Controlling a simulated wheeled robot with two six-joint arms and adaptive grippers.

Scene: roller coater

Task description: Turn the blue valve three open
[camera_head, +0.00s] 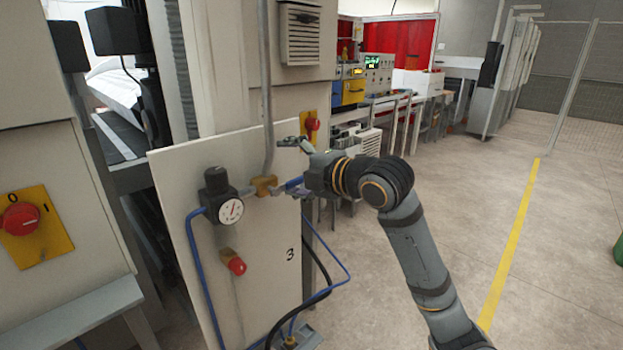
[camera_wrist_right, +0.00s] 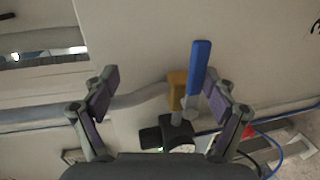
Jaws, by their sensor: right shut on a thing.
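The blue valve's lever (camera_head: 292,184) sits beside a brass fitting (camera_head: 263,186) on the pipe, on the panel marked 3. In the right wrist view the blue lever (camera_wrist_right: 199,68) stands upright in the picture, between my fingers and close against the right-hand one. The left-hand finger looks apart from the lever there. In the head view my gripper partly hides the lever. My left gripper is not in view.
A pressure gauge (camera_head: 230,211) with a black knob is left of the valve, and a red-capped fitting (camera_head: 236,265) is below. A red switch (camera_head: 312,124) is just behind my gripper. Blue hoses (camera_head: 333,257) hang below.

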